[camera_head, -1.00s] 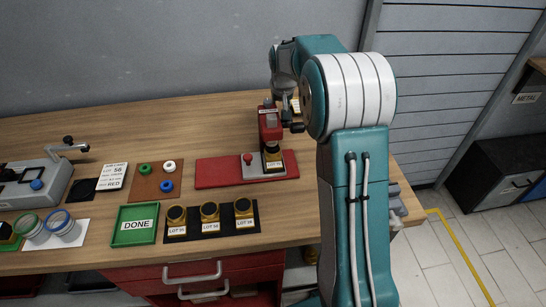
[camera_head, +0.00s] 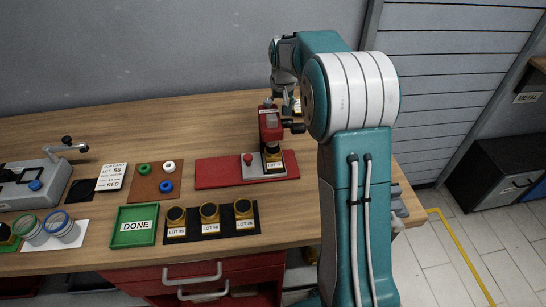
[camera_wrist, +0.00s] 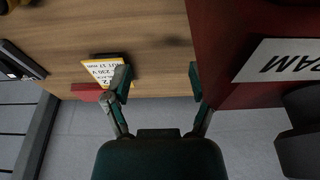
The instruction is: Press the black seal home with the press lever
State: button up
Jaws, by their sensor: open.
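The red press (camera_head: 269,124) stands on a red base plate (camera_head: 218,172) at the middle right of the bench. A part with a black top and yellow body (camera_head: 273,157), labelled as a lot, sits under its ram; whether the black seal is seated cannot be made out. The black press lever (camera_head: 293,127) sticks out to the right of the press head. My gripper (camera_head: 289,104) is just behind and above the lever, partly hidden. In the wrist view my gripper (camera_wrist: 159,82) is open and empty, beside the red press side (camera_wrist: 222,55) with its RAM label (camera_wrist: 281,61).
Three lot parts stand on a black mat (camera_head: 185,238). A green DONE tray (camera_head: 133,239) and a brown mat (camera_head: 152,193) with coloured rings lie further left. A grey fixture (camera_head: 40,187) is at far left. A yellow warning label (camera_wrist: 101,72) shows in the wrist view.

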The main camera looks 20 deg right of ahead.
jog(key=shift+r, duration=1.85)
